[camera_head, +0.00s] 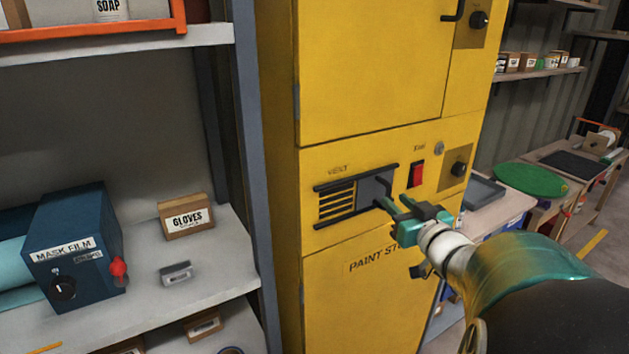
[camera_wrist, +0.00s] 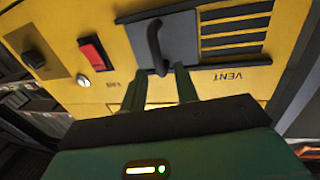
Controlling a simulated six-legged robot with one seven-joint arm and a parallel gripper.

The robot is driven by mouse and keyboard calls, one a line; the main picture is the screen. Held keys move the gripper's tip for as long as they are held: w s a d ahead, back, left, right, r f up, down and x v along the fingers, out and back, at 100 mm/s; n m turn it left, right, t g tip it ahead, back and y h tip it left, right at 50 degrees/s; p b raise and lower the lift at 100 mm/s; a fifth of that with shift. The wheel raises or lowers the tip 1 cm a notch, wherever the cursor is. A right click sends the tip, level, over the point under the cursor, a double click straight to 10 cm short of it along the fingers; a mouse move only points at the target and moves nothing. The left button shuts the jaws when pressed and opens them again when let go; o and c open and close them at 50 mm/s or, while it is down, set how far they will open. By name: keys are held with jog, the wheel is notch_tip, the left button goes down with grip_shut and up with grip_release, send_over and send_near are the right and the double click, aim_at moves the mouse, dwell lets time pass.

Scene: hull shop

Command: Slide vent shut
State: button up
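The vent (camera_head: 337,203) is on the front of the yellow paint store cabinet, between two dark horizontal rails. Its slats are uncovered on the left, and a grey sliding plate (camera_head: 372,188) sits at the right end. The plate has a dark upright handle, clear in the wrist view (camera_wrist: 155,45), where the picture is turned over and the slats (camera_wrist: 235,33) lie to the right. My gripper (camera_head: 388,201) is open in front of the plate. In the wrist view its two green fingers (camera_wrist: 159,72) stand apart, with the handle's near end between their tips; contact cannot be told.
A red switch (camera_head: 416,174) and a black knob (camera_head: 458,168) sit right of the vent. A shelf at left holds a blue mask film box (camera_head: 75,245) and a gloves box (camera_head: 186,216). A bench with a green disc (camera_head: 531,179) stands at right.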

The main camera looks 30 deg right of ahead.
aim_at(390, 195)
jog(key=w, duration=0.3)
jog(key=w+d, duration=0.1)
jog(key=w, duration=0.1)
jog(key=shift+s, duration=0.1)
jog(key=shift+c, duration=0.4)
grip_shut()
